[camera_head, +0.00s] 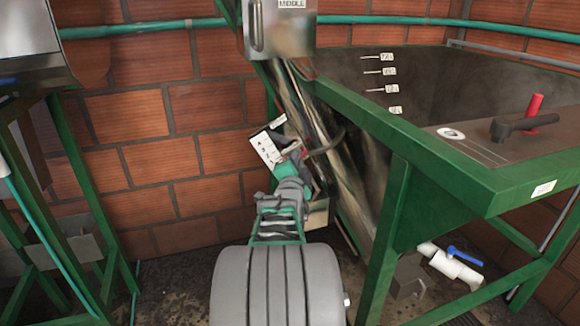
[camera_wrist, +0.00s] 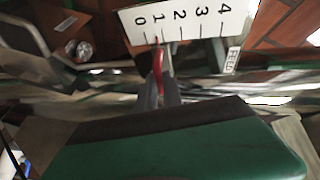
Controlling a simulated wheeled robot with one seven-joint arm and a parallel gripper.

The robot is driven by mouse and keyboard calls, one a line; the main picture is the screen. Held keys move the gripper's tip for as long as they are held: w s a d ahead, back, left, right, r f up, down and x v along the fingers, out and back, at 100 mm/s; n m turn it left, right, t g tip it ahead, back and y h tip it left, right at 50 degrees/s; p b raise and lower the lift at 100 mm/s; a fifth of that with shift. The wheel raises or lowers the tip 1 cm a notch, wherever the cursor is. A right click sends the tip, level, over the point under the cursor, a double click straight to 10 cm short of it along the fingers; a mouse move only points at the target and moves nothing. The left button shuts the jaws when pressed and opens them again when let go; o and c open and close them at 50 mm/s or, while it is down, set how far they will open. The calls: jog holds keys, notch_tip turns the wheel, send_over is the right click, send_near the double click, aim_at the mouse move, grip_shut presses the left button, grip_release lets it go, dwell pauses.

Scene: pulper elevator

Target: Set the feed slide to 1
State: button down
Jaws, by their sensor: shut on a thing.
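The feed scale is a white plate (camera_wrist: 190,22) numbered 0 to 4 in the wrist view, with a FEED label (camera_wrist: 233,57) at its right end. In the head view the plate (camera_head: 265,149) is tilted beside the metal chute. The feed slide's red part (camera_wrist: 158,62) stands below the scale, its tip close to the 1 mark. My gripper (camera_wrist: 161,92) is shut on this red part, which shows between its fingers. In the head view my gripper (camera_head: 291,160) is beside the plate, and my arm hides part of the slide.
The shiny chute (camera_head: 325,130) runs down right behind my gripper. A green-framed tank (camera_head: 400,130) with a black lever (camera_head: 525,124) and a red handle (camera_head: 534,105) is at the right. A blue-handled valve (camera_head: 463,256) is low at the right. A green stand (camera_head: 75,170) is at the left.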

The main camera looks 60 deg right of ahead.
jog(key=c, duration=1.5)
grip_release()
jog(key=shift+f, duration=0.1)
jog(key=shift+a, duration=0.1)
jog(key=v, duration=0.7)
jog(key=shift+s+a+p, duration=0.2)
jog(key=shift+p, duration=0.2)
